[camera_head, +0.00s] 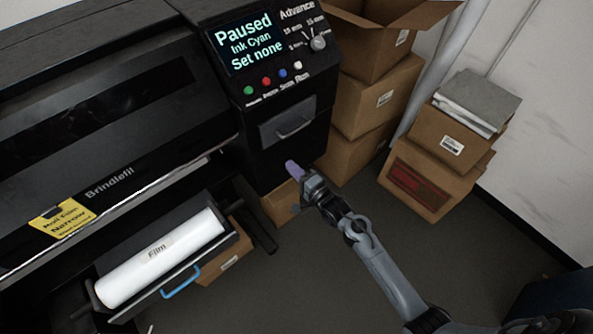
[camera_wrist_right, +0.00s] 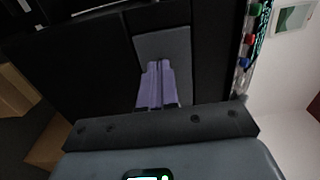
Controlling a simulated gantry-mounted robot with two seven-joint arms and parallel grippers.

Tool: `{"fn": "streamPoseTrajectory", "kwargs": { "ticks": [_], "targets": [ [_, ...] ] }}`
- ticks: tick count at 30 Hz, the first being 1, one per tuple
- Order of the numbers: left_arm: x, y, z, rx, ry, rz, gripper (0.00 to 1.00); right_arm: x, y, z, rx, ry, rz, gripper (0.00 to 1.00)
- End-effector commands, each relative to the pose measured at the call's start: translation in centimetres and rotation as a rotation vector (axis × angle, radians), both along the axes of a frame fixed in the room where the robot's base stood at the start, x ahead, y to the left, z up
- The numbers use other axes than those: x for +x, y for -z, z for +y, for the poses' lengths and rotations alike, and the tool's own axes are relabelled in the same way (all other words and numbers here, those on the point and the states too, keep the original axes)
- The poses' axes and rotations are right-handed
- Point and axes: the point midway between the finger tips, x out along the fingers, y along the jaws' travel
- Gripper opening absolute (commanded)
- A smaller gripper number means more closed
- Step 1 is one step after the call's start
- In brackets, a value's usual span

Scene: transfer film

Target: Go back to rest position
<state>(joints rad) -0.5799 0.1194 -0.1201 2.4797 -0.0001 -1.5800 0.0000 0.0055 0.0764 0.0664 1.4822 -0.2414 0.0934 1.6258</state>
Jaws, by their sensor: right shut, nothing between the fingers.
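My right gripper (camera_head: 292,168) reaches in from the lower right in the head view, in front of the printer's lower black side and below its grey-handled drawer. Its purple fingers also show in the right wrist view (camera_wrist_right: 157,84), shut together with nothing between them. The black printer (camera_head: 110,120) has a control panel whose screen (camera_head: 243,42) reads "Paused, Ink Cyan, Set none". The drawer front (camera_head: 288,122) is closed. The fingers appear apart from the printer. My left gripper is not in view.
A white film roll (camera_head: 160,258) lies in the pulled-out tray with a blue handle (camera_head: 180,283) at lower left. Cardboard boxes (camera_head: 372,97) stack right of the printer. More boxes (camera_head: 428,180) with papers on top stand by the wall. The floor (camera_head: 290,270) between is clear.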

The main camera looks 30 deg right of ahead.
Motion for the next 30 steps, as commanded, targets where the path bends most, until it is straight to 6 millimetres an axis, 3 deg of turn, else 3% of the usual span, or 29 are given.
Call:
{"fn": "streamPoseTrajectory", "kwargs": {
  "ticks": [7,13,15,20,26,30],
  "targets": [
    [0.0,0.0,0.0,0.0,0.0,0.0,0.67,-1.6,0.3,-0.2,0.001,-0.001,0.006,0.0],
    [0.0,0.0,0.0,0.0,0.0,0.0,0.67,-4.5,4.0,-0.1,-0.003,-0.006,0.074,0.0],
    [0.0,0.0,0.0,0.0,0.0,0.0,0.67,-6.8,5.5,0.6,-0.007,-0.02,0.102,0.0],
    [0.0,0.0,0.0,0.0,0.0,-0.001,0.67,-12.2,5.4,2.7,-0.092,-0.049,0.188,0.0],
    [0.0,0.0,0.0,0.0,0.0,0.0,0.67,-18.3,4.4,4.4,-0.475,-0.122,0.397,0.0],
    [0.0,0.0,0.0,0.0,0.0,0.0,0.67,-22.6,2.6,4.8,-0.79,-0.251,0.544,0.0]
  ]
}}
